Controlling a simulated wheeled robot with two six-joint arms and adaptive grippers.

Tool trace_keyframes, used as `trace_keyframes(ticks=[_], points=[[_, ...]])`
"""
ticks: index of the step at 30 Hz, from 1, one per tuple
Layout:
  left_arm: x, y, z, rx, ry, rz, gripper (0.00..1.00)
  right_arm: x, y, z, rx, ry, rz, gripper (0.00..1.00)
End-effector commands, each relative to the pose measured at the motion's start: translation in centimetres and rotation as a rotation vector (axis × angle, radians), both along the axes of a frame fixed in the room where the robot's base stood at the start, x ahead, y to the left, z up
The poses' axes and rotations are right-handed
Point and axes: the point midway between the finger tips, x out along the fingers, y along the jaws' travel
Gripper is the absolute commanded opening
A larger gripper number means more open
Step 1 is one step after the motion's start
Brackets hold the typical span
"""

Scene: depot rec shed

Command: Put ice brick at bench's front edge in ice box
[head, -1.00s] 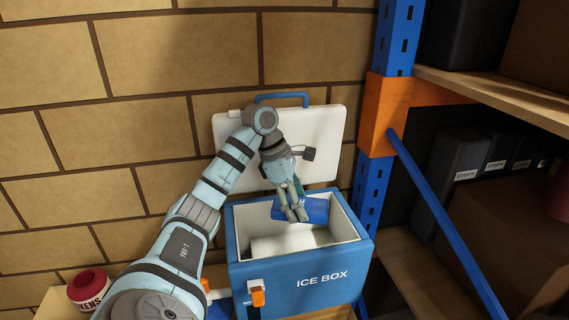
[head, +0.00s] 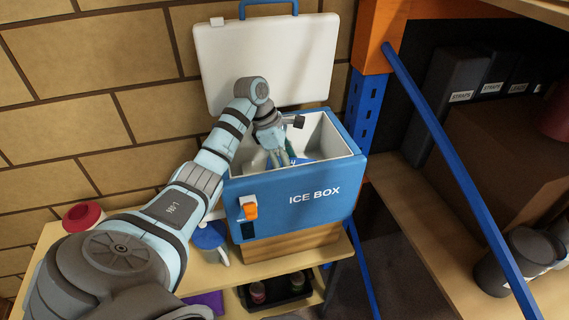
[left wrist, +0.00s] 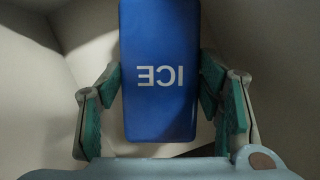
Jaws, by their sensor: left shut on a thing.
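The ice box (head: 292,203) is blue with a white inside and stands with its white lid (head: 262,60) open against the wall. My left arm comes in from the left, and my left gripper (head: 281,160) reaches down into the box opening. It is shut on the blue ice brick (head: 309,160), whose word ICE shows upside down in the left wrist view (left wrist: 160,105). In that view the green-padded fingers (left wrist: 162,110) are on both sides of the brick, with pale box walls around it. I cannot tell whether the brick touches the box floor. My right gripper is not in view.
The box stands on a wooden block on a pale shelf (head: 250,276). A blue rack brace (head: 455,165) and orange post bound the right side.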

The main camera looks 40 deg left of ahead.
Motion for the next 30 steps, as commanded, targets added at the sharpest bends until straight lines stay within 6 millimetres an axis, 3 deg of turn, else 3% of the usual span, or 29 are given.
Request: trace_keyframes(ticks=[20,21,25,30], points=[[0.0,0.0,-1.1,0.000,-0.002,-0.001,0.14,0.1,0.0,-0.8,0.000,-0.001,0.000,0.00],[0.0,0.0,-1.1,0.000,-0.001,0.000,0.61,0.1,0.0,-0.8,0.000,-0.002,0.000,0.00],[0.0,0.0,-1.0,0.000,-0.001,0.000,0.80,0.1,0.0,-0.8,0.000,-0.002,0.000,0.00],[0.0,0.0,-1.0,0.000,-0.001,0.000,0.80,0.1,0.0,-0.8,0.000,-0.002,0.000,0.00]])
